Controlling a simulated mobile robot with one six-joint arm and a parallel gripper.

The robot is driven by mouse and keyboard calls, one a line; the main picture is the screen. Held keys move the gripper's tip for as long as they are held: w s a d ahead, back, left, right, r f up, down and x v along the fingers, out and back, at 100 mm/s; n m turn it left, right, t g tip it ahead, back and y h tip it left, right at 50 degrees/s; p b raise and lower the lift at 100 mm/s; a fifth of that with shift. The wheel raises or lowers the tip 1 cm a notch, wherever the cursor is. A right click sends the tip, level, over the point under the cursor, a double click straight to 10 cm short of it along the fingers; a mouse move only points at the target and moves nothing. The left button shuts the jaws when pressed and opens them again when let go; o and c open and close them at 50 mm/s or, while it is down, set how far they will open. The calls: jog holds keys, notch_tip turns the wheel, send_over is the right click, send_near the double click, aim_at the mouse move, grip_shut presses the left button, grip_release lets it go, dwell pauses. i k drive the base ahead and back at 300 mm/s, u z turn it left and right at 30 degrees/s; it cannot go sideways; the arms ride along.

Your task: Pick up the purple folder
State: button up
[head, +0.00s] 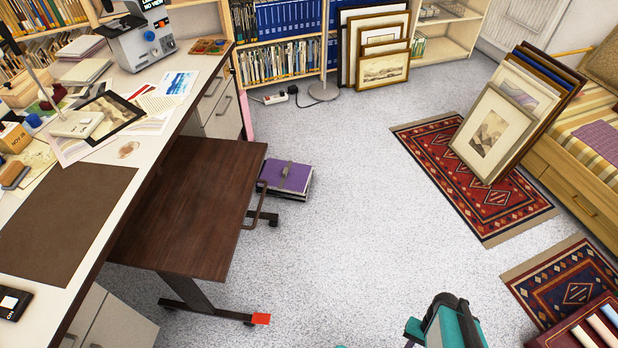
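The purple folder (294,178) lies flat on top of a low stack of pale and dark flat items on the floor. It is just right of the dark brown wheeled table (195,205), with its left end close to the table's edge and side handle. A small grey piece sits across the middle of the folder. A teal and black part of my arm shows at the bottom edge, right of centre, well away from the folder. My gripper's fingertips are not seen.
A long desk (150,180) with papers fills the left. Framed prints (375,60) lean at the back, and more frames (500,130) stand on a red patterned rug (440,150) at right. The speckled grey floor (370,220) between them is clear. A white power strip (275,98) lies near the shelves.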

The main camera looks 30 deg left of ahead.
aim_at(288, 176)
jog(key=u, duration=0.05)
jog(key=i, duration=3.9)
jog(key=z, duration=1.5)
jog(key=k, duration=0.1)
jog(key=u, duration=2.4)
